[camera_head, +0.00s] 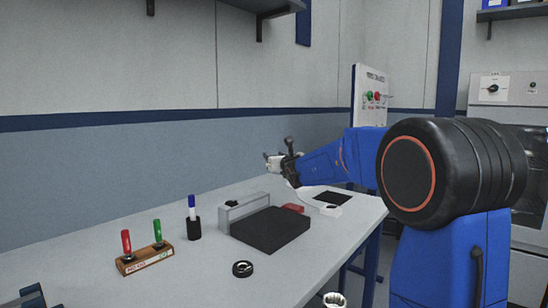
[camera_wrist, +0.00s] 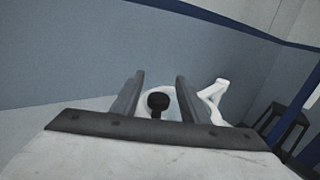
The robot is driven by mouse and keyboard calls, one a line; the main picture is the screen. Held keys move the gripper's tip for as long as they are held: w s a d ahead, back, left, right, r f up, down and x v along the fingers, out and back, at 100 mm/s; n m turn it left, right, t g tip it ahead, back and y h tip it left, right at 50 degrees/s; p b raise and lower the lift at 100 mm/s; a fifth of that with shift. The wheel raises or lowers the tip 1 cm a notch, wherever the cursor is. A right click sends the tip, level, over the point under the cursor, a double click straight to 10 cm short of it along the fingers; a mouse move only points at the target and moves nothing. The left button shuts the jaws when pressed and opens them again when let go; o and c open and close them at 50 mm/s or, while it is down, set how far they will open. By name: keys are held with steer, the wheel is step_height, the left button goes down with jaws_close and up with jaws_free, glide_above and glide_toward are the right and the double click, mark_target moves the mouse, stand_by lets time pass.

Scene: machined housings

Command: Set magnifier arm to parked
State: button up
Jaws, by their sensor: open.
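The magnifier arm is a white jointed piece (camera_wrist: 213,95) in the wrist view, at the right of my fingers. A round white part (camera_wrist: 178,103), seemingly its head, shows between the fingers. A black knob (camera_wrist: 157,101) stands in front of it, also between the fingers. In the head view a white part of the arm (camera_head: 309,191) shows below my gripper (camera_head: 279,158), over the far end of the bench. My gripper (camera_wrist: 160,80) is open, with its fingers on either side of the knob. I cannot tell whether they touch it. My gripper hides part of the magnifier.
The bench (camera_head: 190,270) carries a dark block (camera_head: 270,230), a black ring (camera_head: 243,268), a pen holder (camera_head: 194,228) and a wooden stand (camera_head: 145,259) with red and green handles. A dark pad (camera_head: 332,197) lies at the far end. The bench front is mostly clear.

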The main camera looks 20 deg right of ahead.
steer(key=s, duration=1.6)
steer(key=shift+s, duration=0.25)
steer(key=shift+d, duration=0.1)
